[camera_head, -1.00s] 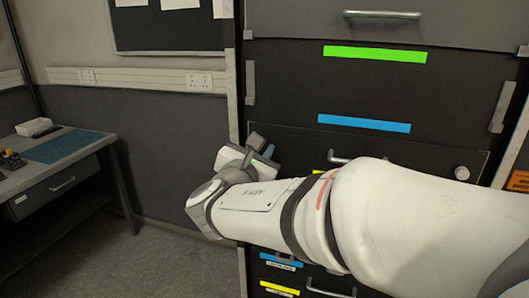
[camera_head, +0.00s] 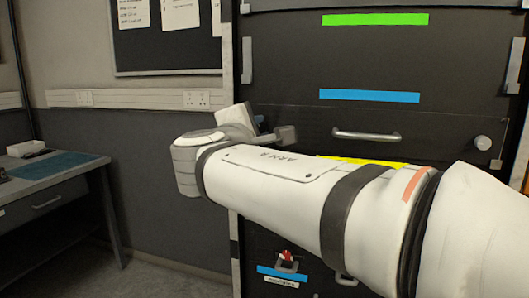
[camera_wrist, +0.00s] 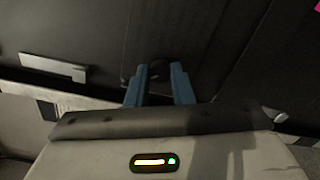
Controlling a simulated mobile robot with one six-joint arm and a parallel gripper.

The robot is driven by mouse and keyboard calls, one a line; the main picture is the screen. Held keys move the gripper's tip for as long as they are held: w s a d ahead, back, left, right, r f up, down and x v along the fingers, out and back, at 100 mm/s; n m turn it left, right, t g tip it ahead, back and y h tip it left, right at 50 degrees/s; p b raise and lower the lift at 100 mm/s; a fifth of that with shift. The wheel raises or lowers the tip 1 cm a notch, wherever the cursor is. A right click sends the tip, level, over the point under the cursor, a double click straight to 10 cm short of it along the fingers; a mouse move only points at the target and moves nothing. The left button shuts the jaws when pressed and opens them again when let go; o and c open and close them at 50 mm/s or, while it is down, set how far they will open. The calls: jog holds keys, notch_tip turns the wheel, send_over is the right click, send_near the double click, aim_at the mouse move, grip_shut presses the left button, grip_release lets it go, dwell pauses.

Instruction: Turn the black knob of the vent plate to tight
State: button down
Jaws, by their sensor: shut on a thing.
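My gripper (camera_wrist: 160,82) shows in the wrist view with two blue fingers close together, pointing at a dark panel. A dark rounded piece, which looks like the black knob (camera_wrist: 158,70), sits between the fingertips; it is dim and partly covered by them. The dark panel around it, seemingly the vent plate, has no clear outline. In the head view my gripper (camera_head: 283,135) is at the left side of the dark cabinet front, and the knob cannot be made out there. The knob's turn position cannot be read.
The cabinet has a bar handle (camera_head: 366,135), a pale round knob (camera_head: 482,143), and green (camera_head: 375,19) and blue (camera_head: 369,96) strips. A red-handled fitting (camera_head: 287,256) sits low, below my arm. A desk (camera_head: 50,185) stands at left, with open floor beside it.

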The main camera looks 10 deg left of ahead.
jog(key=m+b, duration=0.3)
jog(key=b, duration=0.1)
jog(key=shift+f+m, duration=0.35)
jog(key=shift+m, duration=0.05)
jog(key=m+b, duration=0.3)
jog(key=b, duration=0.1)
jog(key=shift+r, duration=0.2)
jog(key=c, duration=1.3)
grip_release()
jog(key=shift+r, duration=0.1)
jog(key=shift+o, duration=0.2)
jog(key=s+p, duration=0.1)
jog(key=s, duration=0.6)
jog(key=shift+s+a, duration=0.3)
jog(key=shift+s, duration=0.1)
jog(key=shift+s, duration=0.15)
